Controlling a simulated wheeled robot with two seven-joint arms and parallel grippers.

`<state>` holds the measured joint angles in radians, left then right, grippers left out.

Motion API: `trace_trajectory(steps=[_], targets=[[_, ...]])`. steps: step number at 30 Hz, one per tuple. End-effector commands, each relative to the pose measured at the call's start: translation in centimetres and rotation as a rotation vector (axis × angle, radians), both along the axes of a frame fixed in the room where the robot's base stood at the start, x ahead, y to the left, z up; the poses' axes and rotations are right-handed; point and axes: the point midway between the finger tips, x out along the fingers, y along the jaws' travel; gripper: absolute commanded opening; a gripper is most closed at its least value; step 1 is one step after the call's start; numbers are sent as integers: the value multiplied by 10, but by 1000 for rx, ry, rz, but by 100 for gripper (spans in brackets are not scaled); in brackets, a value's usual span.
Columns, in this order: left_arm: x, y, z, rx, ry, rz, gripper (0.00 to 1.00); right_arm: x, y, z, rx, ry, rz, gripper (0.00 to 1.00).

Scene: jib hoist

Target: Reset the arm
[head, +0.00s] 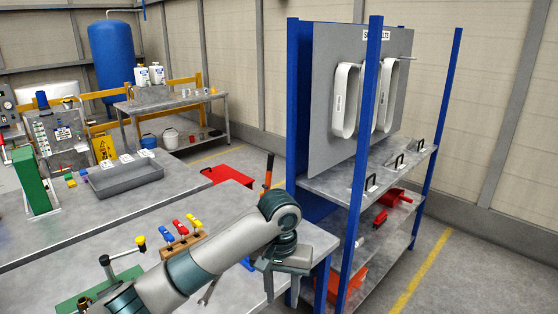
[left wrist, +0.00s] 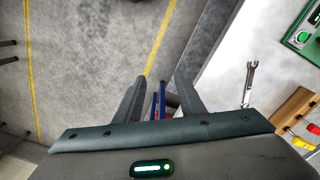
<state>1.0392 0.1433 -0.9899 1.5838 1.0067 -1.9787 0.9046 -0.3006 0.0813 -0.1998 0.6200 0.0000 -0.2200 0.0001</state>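My left arm comes in from the bottom left in the head view and reaches over the near workbench (head: 235,285). My left gripper (head: 281,288) points down at the bench's right end, close to the blue-posted rack. In the left wrist view its two fingers (left wrist: 160,80) stand apart with floor showing between them, and nothing is held. Blue and red parts show low between the fingers, apparently farther off. My right arm and gripper are not in view.
The rack (head: 368,140) with hanging belts stands just right of my gripper. A wrench (left wrist: 248,85) lies on the bench, near a wooden block with coloured-handled tools (head: 180,242). A grey tray (head: 125,178) is farther left. Open floor (head: 470,270) lies right of the rack.

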Motion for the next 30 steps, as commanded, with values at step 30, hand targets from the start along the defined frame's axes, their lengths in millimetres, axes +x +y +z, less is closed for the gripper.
trace_trajectory(steps=[30], targets=[[8,41,-355,-303,-70,277,36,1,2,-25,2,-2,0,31]])
